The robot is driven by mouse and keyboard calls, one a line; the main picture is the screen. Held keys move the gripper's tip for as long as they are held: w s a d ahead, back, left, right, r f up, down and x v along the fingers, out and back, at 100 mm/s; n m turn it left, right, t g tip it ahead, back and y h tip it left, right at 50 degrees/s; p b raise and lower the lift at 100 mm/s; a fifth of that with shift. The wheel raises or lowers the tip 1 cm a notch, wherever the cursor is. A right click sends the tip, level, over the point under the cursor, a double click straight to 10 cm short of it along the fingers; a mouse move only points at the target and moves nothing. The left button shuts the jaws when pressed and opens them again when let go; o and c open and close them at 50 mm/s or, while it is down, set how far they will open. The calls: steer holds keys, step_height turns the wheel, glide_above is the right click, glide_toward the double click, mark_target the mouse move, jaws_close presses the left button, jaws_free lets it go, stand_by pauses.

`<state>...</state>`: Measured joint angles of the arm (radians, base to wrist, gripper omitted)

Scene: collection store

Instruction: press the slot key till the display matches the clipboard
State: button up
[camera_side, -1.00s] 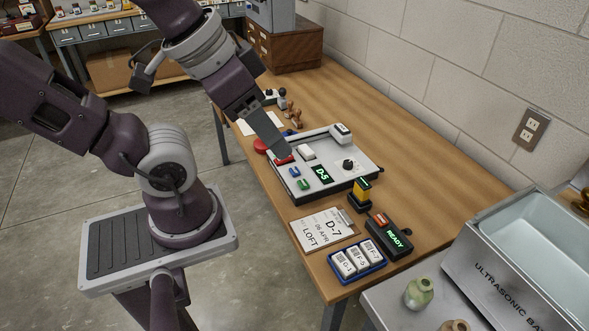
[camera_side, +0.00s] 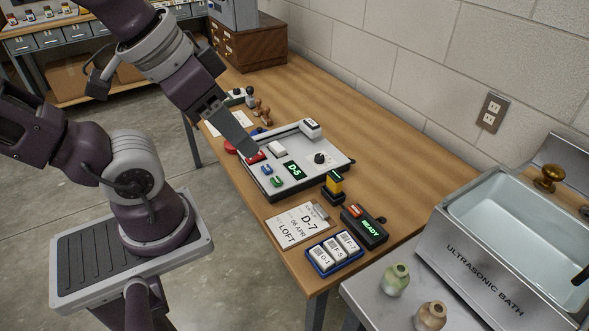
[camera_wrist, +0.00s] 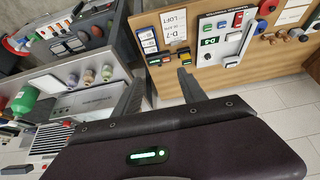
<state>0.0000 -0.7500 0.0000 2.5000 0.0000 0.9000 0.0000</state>
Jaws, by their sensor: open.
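I cannot tell which key is the slot key. The clipboard (camera_side: 298,225) reads D-7, 06 APR, LOFT. My gripper (camera_side: 245,144) is over the panel's left edge by the red key; contact is unclear. The wrist view shows its fingers (camera_wrist: 160,93) apart and empty.
A blue tray (camera_side: 335,267) of labelled blocks and a black unit showing READY (camera_side: 366,228) stand near the clipboard. A yellow-and-black device (camera_side: 334,187) stands beside the panel. The ultrasonic bath (camera_side: 490,250) is at right. Bench space between panel and wall is clear.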

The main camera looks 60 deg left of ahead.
jaws_close()
stand_by(1.9)
